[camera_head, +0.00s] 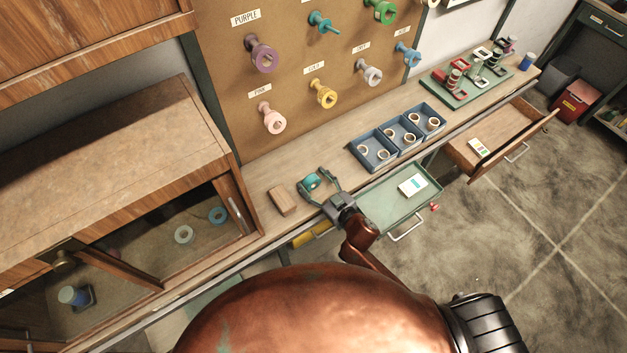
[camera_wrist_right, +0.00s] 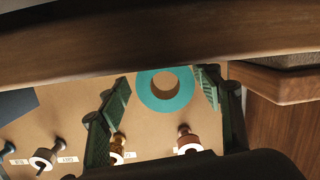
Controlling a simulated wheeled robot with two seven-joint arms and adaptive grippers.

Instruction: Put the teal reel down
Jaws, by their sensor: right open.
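The teal reel (camera_head: 311,182) is on the workbench (camera_head: 268,172), between the spread fingers of my right gripper (camera_head: 320,186). In the right wrist view the reel (camera_wrist_right: 150,99) shows as a teal ring around a tan core, its open face towards the camera. The green fingers of my right gripper (camera_wrist_right: 165,84) stand to either side of it, open, with a gap visible on the left. Whether the right finger touches the reel I cannot tell. My left gripper is not in view.
A wooden block (camera_head: 282,201) lies left of the gripper. A blue divided tray (camera_head: 371,164) with several small rings stands to the right. An open green drawer (camera_head: 385,208) juts out in front. A pegboard (camera_head: 225,95) with coloured pegs rises behind.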

